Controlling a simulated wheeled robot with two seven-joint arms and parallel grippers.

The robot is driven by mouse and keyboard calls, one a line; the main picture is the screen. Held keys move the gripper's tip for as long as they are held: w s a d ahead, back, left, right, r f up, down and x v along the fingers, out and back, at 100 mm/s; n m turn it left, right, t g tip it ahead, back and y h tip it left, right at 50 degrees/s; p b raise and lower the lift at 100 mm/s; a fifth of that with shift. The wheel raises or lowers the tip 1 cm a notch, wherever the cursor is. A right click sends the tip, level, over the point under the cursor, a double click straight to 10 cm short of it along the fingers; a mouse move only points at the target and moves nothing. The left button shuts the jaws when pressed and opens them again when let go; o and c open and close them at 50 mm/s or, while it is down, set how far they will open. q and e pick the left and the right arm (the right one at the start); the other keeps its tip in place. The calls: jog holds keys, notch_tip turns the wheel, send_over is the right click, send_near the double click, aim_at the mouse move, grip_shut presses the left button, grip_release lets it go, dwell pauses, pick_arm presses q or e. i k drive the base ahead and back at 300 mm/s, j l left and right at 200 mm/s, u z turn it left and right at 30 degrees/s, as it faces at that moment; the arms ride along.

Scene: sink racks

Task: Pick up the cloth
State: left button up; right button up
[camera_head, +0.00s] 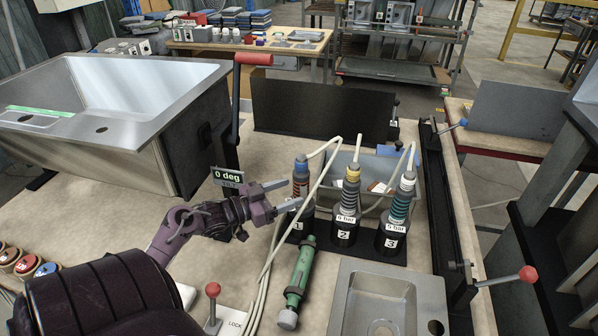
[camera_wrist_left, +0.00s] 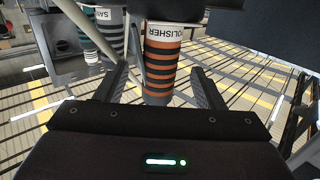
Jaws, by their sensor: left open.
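I cannot clearly pick out a cloth; a flat blue piece (camera_head: 398,153) lies at the back edge of the grey bin and may be one. My left gripper (camera_head: 284,195) is open, its fingers pointing right toward the tool numbered 1 (camera_head: 300,180). In the left wrist view, the orange-striped tool marked POLISHER (camera_wrist_left: 160,72) stands between the open fingers (camera_wrist_left: 162,90); I cannot tell whether they touch it. My right gripper is not in view.
Tools 2 (camera_head: 347,205) and 3 (camera_head: 397,215) stand to the right, hoses rising from them. A green tool (camera_head: 298,277) lies in front. A large steel sink (camera_head: 150,128) is at left, a small basin (camera_head: 345,290) at front right. A red-handled lever (camera_head: 236,110) stands behind my gripper.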

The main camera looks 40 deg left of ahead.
aim_at(179, 297)
jog(key=k+l, duration=0.1)
jog(key=k, duration=0.65)
jog(key=k+l, duration=0.15)
jog(key=k, duration=0.6)
